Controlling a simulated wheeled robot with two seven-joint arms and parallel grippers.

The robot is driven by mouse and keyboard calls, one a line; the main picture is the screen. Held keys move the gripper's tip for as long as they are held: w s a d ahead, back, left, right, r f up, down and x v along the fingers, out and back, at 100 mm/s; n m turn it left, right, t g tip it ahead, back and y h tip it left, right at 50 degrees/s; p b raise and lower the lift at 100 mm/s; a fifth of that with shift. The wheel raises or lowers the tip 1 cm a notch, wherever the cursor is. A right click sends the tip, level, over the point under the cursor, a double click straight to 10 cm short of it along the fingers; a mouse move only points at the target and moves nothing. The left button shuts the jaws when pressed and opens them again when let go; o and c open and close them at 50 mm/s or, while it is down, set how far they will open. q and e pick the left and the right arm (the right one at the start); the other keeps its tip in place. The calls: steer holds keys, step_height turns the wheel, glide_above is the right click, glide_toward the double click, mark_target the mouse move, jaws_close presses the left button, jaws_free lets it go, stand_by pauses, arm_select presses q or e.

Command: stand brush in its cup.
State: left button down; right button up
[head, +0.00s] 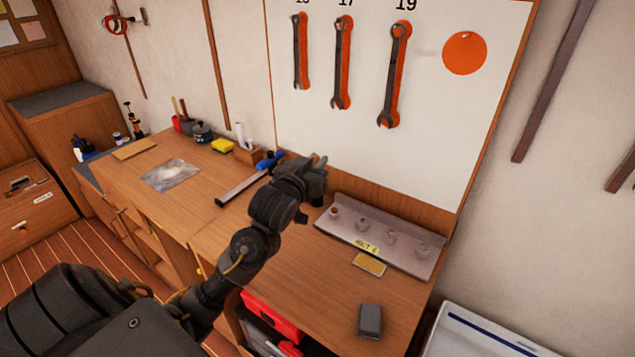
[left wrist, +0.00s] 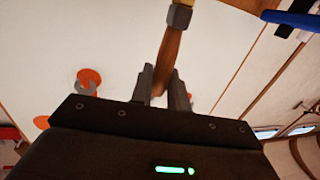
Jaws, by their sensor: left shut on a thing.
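My left gripper (head: 312,180) is above the workbench, in front of the wall panel. In the left wrist view its two fingers (left wrist: 163,84) are shut on the brush (left wrist: 169,50). The brush has a brown wooden handle and a grey metal-like part at the top edge of that view, where the rest is cut off. I cannot make out the brush in the head view. A dark cup-like container (head: 202,134) stands at the back of the bench, left of the gripper. I cannot tell if it is the brush's cup. My right gripper is out of view.
A dark grey block (head: 369,320) sits near the front. The bench's middle front is clear.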

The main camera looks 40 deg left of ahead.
arm_select(q)
steer(key=w+a+f+p, duration=0.1)
steer(key=w+a+f, duration=0.1)
steer(key=w+f, duration=0.2)
steer(key=w+a+f+p, duration=0.2)
steer(key=w+a+f, duration=0.1)
steer(key=f, duration=0.4)
steer(key=shift+w+a+f, duration=0.15)
steer(key=shift+w+a, duration=0.2)
steer(key=shift+w, duration=0.35)
steer(key=shift+f, duration=0.65)
steer(key=c, duration=1.4)
jaws_free()
steer(key=shift+o, duration=0.2)
